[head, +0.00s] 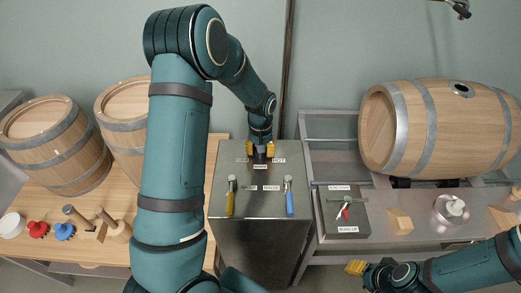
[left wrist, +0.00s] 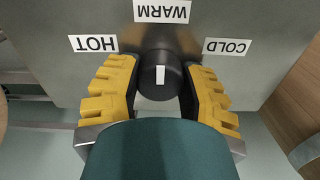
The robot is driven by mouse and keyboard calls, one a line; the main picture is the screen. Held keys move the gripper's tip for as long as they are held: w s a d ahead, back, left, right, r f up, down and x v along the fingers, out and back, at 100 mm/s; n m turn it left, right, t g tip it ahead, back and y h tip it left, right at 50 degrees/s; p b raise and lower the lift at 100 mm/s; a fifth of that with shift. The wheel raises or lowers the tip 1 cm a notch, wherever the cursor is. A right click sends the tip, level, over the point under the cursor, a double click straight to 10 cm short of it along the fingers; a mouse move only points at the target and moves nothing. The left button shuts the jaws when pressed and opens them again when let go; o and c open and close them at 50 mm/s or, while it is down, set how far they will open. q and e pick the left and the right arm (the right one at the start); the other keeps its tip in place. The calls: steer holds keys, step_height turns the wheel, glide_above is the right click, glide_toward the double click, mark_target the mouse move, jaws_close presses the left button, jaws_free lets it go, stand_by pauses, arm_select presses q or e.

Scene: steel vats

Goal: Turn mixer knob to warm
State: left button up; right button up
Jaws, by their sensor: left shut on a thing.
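The black mixer knob (left wrist: 160,74) sits on the top of a steel cabinet (head: 262,204). In the left wrist view it carries a white mark that runs straight up and down, in line with the WARM label (left wrist: 162,11). The HOT label (left wrist: 93,43) is to its left and the COLD label (left wrist: 226,46) to its right; the lettering is upside down there. My left gripper (head: 261,152) is shut on the knob, one yellow finger on each side. In the head view the gripper mostly hides the knob. My right gripper (head: 357,267) is at the lower right, away from the cabinet; its opening is unclear.
A yellow-handled lever (head: 230,197) and a blue-handled lever (head: 289,196) stand on the cabinet in front of the knob. A grey box with a red switch (head: 344,211) is to the right. Barrels stand left (head: 55,145) and lie right (head: 440,128).

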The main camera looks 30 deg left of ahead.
arm_select(q)
steer(key=o, duration=1.3)
steer(key=shift+c, duration=0.2)
steer(key=shift+r, duration=0.55)
step_height(320, 180, up, 11)
